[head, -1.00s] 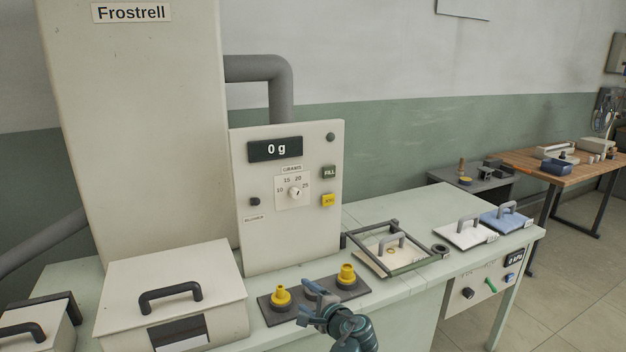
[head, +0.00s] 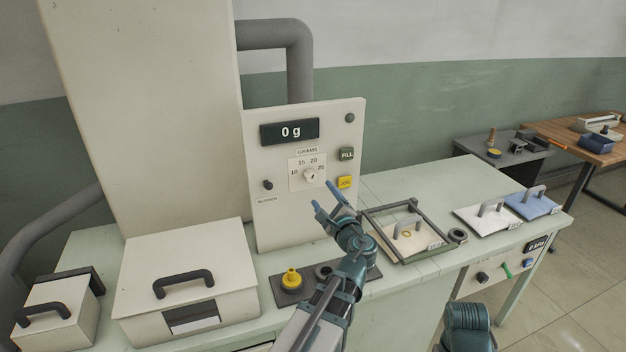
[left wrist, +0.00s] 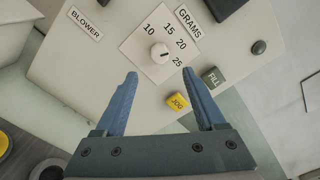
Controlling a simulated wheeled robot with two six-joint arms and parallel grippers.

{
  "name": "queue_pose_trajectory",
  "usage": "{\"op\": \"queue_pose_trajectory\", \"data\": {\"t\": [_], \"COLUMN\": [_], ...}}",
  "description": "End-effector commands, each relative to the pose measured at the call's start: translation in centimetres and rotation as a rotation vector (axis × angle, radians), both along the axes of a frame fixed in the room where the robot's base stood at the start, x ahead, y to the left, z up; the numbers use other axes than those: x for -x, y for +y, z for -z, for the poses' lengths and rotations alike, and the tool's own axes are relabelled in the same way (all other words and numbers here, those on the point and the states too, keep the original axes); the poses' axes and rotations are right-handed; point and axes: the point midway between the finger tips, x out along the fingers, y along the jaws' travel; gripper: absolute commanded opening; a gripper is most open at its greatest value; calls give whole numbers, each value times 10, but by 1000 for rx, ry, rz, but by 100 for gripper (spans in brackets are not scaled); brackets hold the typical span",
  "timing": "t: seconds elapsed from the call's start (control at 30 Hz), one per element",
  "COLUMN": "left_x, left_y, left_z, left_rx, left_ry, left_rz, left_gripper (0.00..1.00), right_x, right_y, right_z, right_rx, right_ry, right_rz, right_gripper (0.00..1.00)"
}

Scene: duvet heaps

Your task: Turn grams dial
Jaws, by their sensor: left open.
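The grams dial (head: 310,175) is a small white knob on a white plate marked 10, 15, 20 and 25, on the front of the beige control panel (head: 290,222). My left gripper (head: 328,197) is open and empty, a little below and right of the dial in the head view. In the left wrist view, the dial (left wrist: 160,53) lies ahead of and between the two blue fingertips (left wrist: 160,73), apart from them. Its dark pointer mark shows, pointing roughly toward 25. My right gripper is not in view.
FILL (head: 347,154) and yellow JOG (head: 345,182) buttons sit right of the dial, and a dark blower knob (head: 267,185) left. A yellow nozzle (head: 291,280) stands below the panel. A framed press (head: 376,214) is to the right, a lidded box (head: 180,262) to the left.

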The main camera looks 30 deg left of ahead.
Motion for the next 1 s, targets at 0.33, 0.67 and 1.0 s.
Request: {"op": "queue_pose_trajectory", "data": {"t": [0.33,0.67,1.0], "left_x": [-46,-61,-62], "left_y": [52,72,72], "left_z": [0,0,0], "left_rx": [1,1,1], "left_ry": [0,0,0], "left_rz": [-3,-1,1], "left_gripper": [72,72,65], "right_x": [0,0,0], "right_y": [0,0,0], "right_z": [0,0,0], "right_rx": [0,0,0], "right_ry": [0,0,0], "right_rz": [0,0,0], "right_gripper": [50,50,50]}}
